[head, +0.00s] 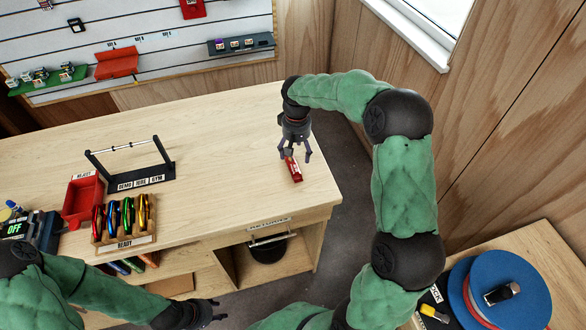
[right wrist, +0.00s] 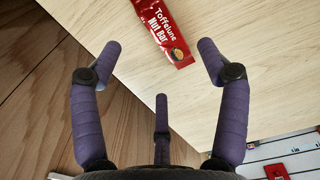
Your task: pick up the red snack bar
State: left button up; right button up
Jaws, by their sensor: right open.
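The red snack bar (head: 295,170) lies flat on the wooden workbench near its right end. In the right wrist view the red snack bar (right wrist: 163,30) shows its white "Toffelune Nut Bar" lettering, and its top end runs out of the picture. My right gripper (head: 296,156) is over the bar, pointing down. In the right wrist view my right gripper (right wrist: 162,55) is open, with its fingers spread to either side of the bar and not touching it. My left gripper (head: 213,312) hangs low at the bottom, in front of the bench; its fingers are too small to judge.
On the workbench (head: 220,150) a red reject bin (head: 82,200), a rack of coloured carabiners (head: 124,222) and a black stand (head: 132,165) are at the left. The bench is clear around the bar. A wooden wall (head: 500,120) stands to the right.

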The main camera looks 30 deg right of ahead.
aim_at(296, 165)
jog(key=shift+f, duration=0.85)
notch_tip(296, 165, down, 5)
jog(key=shift+w+f+b, duration=0.1)
jog(key=shift+b, duration=0.6)
jog(key=c, duration=1.3)
